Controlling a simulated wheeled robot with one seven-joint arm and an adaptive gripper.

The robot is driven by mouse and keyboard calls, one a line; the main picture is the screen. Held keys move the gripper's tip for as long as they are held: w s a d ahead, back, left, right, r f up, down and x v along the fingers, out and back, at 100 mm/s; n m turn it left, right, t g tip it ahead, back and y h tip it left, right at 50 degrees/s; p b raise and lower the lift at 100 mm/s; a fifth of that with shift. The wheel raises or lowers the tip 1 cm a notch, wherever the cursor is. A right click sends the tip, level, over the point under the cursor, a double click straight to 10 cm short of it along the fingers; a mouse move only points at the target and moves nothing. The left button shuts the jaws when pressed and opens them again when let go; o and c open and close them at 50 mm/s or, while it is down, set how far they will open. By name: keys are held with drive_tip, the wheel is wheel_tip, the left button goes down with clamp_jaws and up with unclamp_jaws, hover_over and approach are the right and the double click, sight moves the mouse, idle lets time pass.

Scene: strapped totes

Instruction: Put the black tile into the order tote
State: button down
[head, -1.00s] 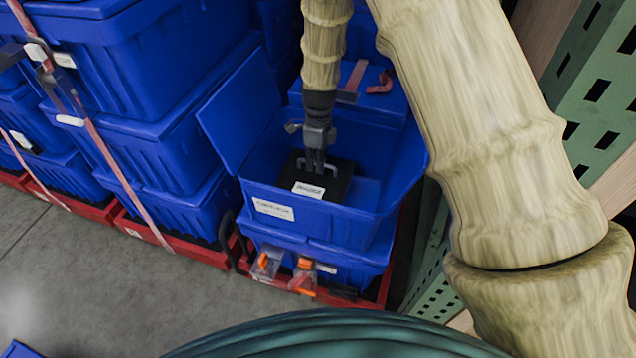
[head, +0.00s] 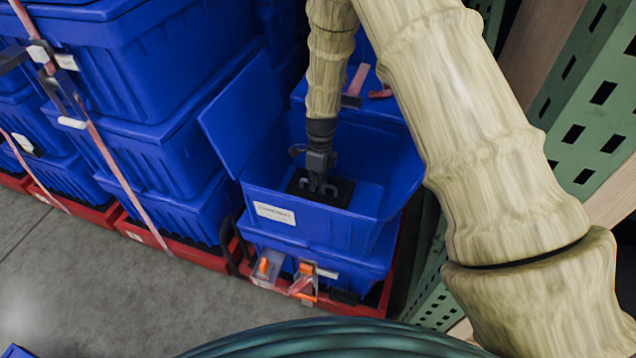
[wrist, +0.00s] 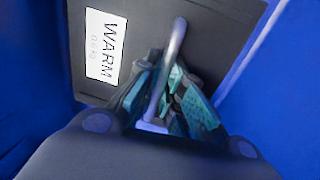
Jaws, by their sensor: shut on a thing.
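The black tile (head: 341,190) is inside the open blue tote (head: 330,222), low down near its front wall. In the wrist view the tile (wrist: 205,40) has a white label reading "WARM" and a pale metal handle (wrist: 170,62). My gripper (head: 321,187) points down into the tote and is shut on the handle. In the wrist view my gripper's fingers (wrist: 165,95) close around the handle. The tote's lid (head: 240,108) stands open on the left. The tile's underside is hidden, so I cannot tell if it touches the tote floor.
Stacked blue totes with pink straps (head: 90,125) stand on red bases at the left. A green perforated rack post (head: 590,120) stands at the right. Orange-and-clear items (head: 303,282) hang at the front of the lower tote.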

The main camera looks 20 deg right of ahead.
drive_tip(key=c, duration=1.5)
unclamp_jaws()
drive_tip(key=shift+c, duration=0.2)
wheel_tip(320, 180, up, 12)
drive_tip(key=w, duration=0.1)
drive_tip(key=shift+d+p, duration=0.4)
drive_tip(key=shift+p, duration=0.05)
